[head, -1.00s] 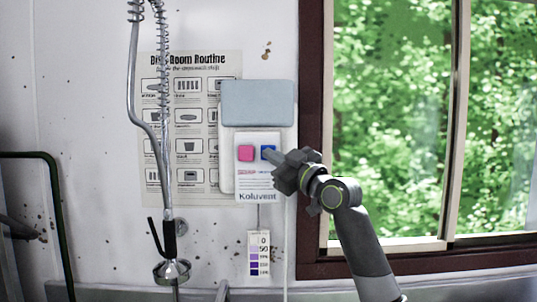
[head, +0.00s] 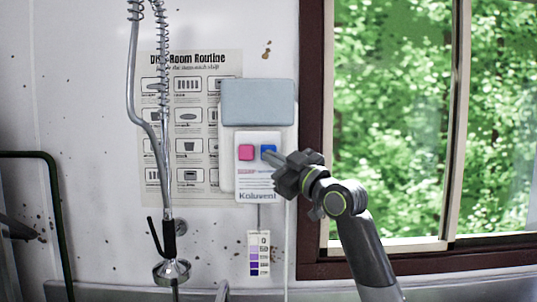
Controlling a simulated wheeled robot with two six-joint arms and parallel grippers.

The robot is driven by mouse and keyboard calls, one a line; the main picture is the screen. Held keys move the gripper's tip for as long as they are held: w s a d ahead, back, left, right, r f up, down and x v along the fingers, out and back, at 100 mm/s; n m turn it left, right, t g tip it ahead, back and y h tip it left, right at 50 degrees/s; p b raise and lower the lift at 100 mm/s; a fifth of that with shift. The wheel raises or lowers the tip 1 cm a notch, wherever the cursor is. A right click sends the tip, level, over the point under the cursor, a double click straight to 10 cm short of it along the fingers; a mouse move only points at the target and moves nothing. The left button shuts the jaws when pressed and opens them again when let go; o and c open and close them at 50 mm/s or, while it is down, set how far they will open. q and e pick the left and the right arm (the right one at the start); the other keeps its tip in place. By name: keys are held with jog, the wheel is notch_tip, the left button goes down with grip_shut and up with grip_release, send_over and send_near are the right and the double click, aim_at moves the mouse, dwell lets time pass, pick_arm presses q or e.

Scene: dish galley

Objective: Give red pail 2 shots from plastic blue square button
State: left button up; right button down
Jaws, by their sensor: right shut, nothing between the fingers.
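The blue square button (head: 267,149) is on the right of a white wall dispenser (head: 258,183) labelled "Koluvent". I cannot tell whether the tips touch the button. The red pail is not in view. My left gripper is not in view.
A spring-hose sprayer (head: 171,270) hangs at the left in front of a routine poster (head: 188,132). A purple-scale strip (head: 259,254) hangs below the dispenser. A dark-framed window (head: 390,120) fills the right side. A green rail (head: 55,200) stands far left.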

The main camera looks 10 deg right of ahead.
jog(key=shift+s+a, duration=0.25)
jog(key=shift+s, duration=0.95)
jog(key=shift+s+a, duration=0.25)
jog(key=shift+s, duration=0.95)
